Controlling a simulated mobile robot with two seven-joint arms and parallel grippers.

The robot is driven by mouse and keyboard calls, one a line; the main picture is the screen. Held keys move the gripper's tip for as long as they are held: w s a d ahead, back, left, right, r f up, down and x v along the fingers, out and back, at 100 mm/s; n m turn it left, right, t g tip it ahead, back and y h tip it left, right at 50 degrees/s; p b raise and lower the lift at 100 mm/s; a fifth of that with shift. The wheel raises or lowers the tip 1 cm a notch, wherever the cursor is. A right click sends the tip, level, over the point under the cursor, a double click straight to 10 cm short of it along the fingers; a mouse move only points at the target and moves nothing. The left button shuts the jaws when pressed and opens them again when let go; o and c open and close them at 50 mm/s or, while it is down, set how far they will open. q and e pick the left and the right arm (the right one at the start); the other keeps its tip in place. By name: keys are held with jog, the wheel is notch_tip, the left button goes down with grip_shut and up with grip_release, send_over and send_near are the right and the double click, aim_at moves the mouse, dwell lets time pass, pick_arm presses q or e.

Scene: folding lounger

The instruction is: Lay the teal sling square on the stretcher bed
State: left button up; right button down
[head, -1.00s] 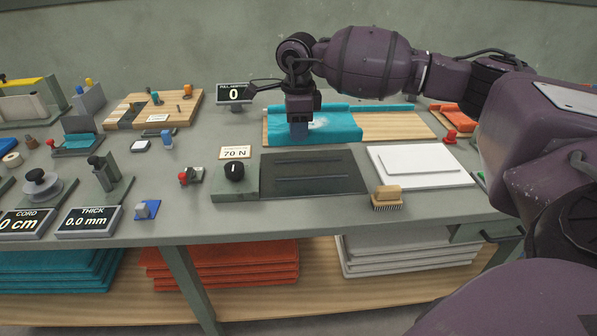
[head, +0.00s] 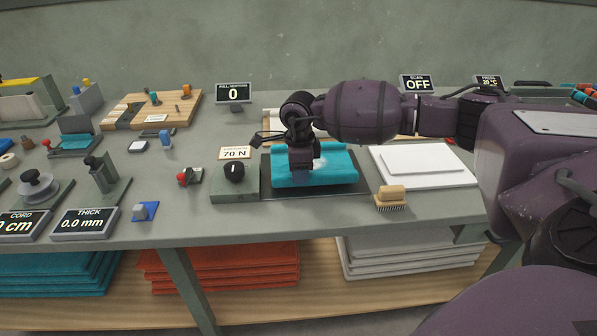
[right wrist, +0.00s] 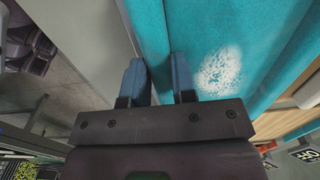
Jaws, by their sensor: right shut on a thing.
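The teal sling (head: 335,165) is over the dark stretcher bed (head: 315,192) in the head view, covering most of it. Its sides look roughly in line with the bed's. I cannot tell whether it touches the bed or hangs just above it. My right gripper (head: 301,177) is shut on the sling near its front edge, left of the middle. In the right wrist view, the fingers (right wrist: 159,78) pinch the sling's edge, and a white speckled patch (right wrist: 219,72) shows on the cloth. My left gripper is not in view.
The knob block (head: 234,178) with a 70 N sign stands left of the bed. A white slab (head: 455,178) and a brush (head: 391,197) are to its right. A wooden board lies behind, mostly hidden by my arm. The pull display (head: 233,93) reads 0.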

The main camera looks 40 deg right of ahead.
jog(key=shift+r, duration=0.15)
jog(key=shift+f, duration=0.4)
jog(key=shift+f, duration=0.25)
jog(key=c, duration=0.9)
grip_release()
jog(key=shift+c, duration=0.2)
